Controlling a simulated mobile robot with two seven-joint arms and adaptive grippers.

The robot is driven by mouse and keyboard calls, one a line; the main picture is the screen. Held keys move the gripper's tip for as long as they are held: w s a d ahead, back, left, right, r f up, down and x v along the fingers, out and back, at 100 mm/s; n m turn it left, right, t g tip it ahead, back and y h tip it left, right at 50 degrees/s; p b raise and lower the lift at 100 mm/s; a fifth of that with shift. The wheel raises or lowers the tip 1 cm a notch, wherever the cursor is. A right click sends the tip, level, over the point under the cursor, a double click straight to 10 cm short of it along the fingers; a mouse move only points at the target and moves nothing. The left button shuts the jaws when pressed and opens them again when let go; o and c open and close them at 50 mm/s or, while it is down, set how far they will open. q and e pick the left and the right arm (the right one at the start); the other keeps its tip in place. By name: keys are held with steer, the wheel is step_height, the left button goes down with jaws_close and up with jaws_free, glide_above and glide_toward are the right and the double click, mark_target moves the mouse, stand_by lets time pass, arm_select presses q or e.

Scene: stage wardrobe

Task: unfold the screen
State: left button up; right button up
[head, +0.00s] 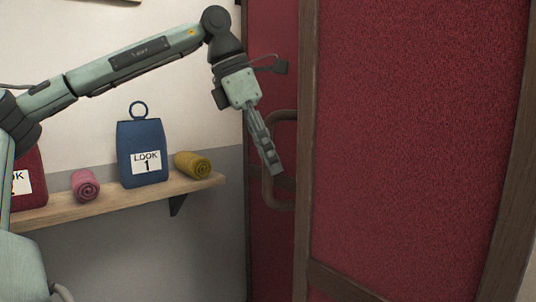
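The folding screen has red fabric panels in dark wood frames. Its broad panel (415,140) fills the right side of the head view; a narrower panel (272,60) shows to its left, behind an upright post. A brown loop-shaped handle (269,190) is on the narrower panel. My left gripper (276,172) points downward in front of this handle and hides part of its upright bar. The fingers are seen nearly side-on and look close together; whether they are around the bar or only in front of it is unclear. My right gripper is out of view.
A wooden wall shelf (110,203) at the left bears a blue bag (142,140) labelled LOOK 1, a pink roll (86,185), a mustard roll (192,165) and a red bag (30,170). The shelf's right end is close to the screen. My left arm passes above the shelf.

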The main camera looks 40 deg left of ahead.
arm_select(q)
jaws_close()
steer(key=shift+s, duration=0.1)
stand_by(0.4)
